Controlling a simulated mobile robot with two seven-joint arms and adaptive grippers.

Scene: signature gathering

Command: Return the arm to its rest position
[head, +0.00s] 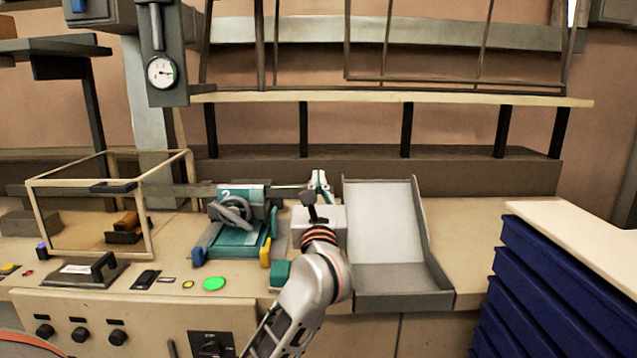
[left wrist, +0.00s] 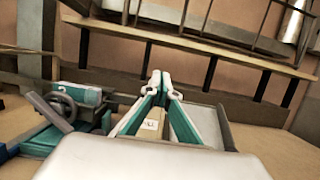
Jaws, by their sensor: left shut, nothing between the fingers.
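My left arm (head: 298,312) reaches up from the bottom centre in the head view. My left gripper (head: 319,178) is at the far end of it, over the bench between the teal machine and the grey tray. In the left wrist view its green and white fingers (left wrist: 160,76) meet at the tips, with nothing between them. A pale block with a small mark (left wrist: 150,124) shows below and between the fingers. My right gripper is in neither view.
The teal machine (head: 237,242) with a handwheel stands just left of the gripper. The grey sloped tray (head: 402,299) stands just right. A glass-sided box (head: 70,251) is farther left. Blue drawers (head: 560,285) are at right. A shelf (head: 400,97) runs above the back of the bench.

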